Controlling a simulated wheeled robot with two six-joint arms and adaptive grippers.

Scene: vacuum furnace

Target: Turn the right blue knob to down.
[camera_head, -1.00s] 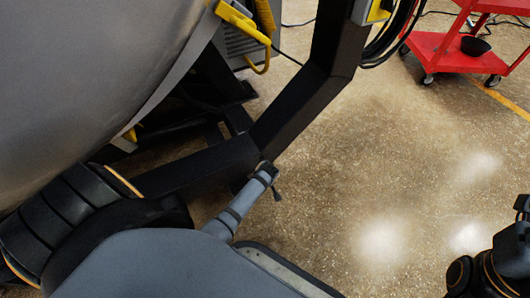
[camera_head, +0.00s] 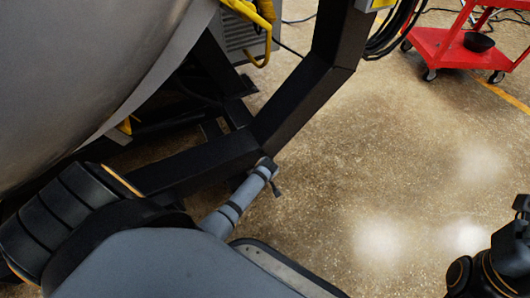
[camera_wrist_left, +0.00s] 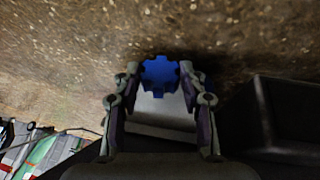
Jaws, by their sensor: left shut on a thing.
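In the left wrist view a blue knob (camera_wrist_left: 159,71) with a lobed edge sits between the two fingertips of my left gripper (camera_wrist_left: 158,80). The gripper is shut on it, with one finger on each side. A pale grey surface shows between the fingers below the knob. Only one blue knob is in view, and its pointing direction cannot be read. The head view shows neither the knob nor the left gripper. My right arm is at the lower right of the head view, and its gripper cannot be made out.
The large grey furnace body (camera_head: 80,80) fills the upper left of the head view. A black frame (camera_head: 290,105) slants beside it, with a yellow handle (camera_head: 262,50) above. A red cart (camera_head: 445,52) stands at the upper right. The speckled floor (camera_head: 380,150) between is clear.

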